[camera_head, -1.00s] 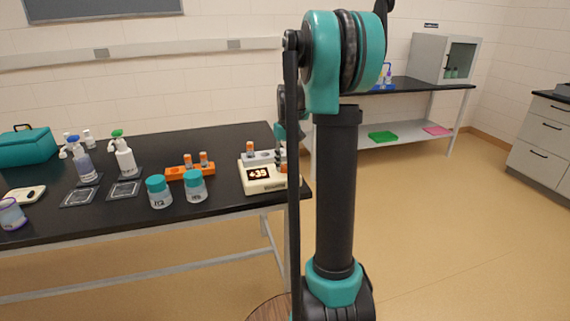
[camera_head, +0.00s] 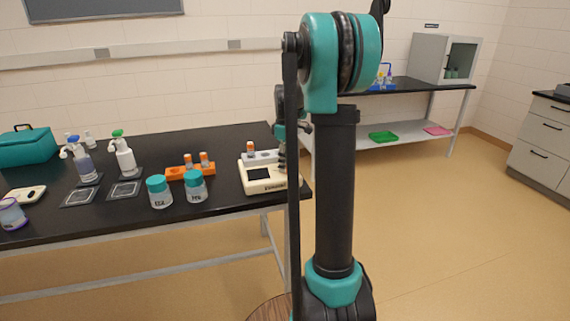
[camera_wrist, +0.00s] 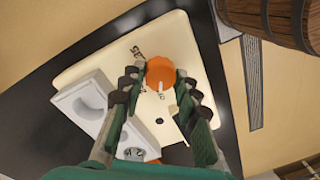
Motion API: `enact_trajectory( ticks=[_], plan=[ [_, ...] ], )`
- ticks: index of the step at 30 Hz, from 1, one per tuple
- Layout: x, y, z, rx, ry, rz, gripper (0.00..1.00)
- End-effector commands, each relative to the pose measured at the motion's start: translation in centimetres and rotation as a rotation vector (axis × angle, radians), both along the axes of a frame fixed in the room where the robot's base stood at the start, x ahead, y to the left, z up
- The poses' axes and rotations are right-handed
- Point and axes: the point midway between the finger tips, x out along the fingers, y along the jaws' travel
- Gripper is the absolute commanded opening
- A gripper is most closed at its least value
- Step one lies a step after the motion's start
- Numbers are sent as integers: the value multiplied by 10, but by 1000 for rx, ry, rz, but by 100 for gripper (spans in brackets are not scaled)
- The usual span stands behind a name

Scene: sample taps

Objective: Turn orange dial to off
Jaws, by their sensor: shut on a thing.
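The orange dial (camera_wrist: 161,71) sits on the cream panel of a small device (camera_wrist: 190,45) in the wrist view. A white mark on the dial points down the picture. My gripper (camera_wrist: 158,88) has its dark fingers on both sides of the dial, shut on it. The dial is hidden behind my arm in that view.
A pale block (camera_wrist: 88,103) with a round hole is beside the dial. An orange-capped vial (camera_head: 250,147) stands in it. Left are an orange rack (camera_head: 178,175) and teal-lidded jars (camera_head: 195,183). A wooden barrel (camera_wrist: 275,18) stands by the table edge.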

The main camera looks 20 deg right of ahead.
Motion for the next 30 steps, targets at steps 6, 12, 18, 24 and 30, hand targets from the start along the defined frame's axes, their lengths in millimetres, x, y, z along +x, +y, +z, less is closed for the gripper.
enact_trajectory(
  ticks=[6, 12, 18, 24, 30],
  plan=[
    [1, 0, 0, -1, -1, 64, 2],
    [1, 0, 0, -1, -1, 83, 2],
    [1, 0, 0, -1, -1, 84, 2],
    [1, 0, 0, -1, -1, 84, 40],
    [0, 0, 0, -1, -1, 84, 52]
  ],
)
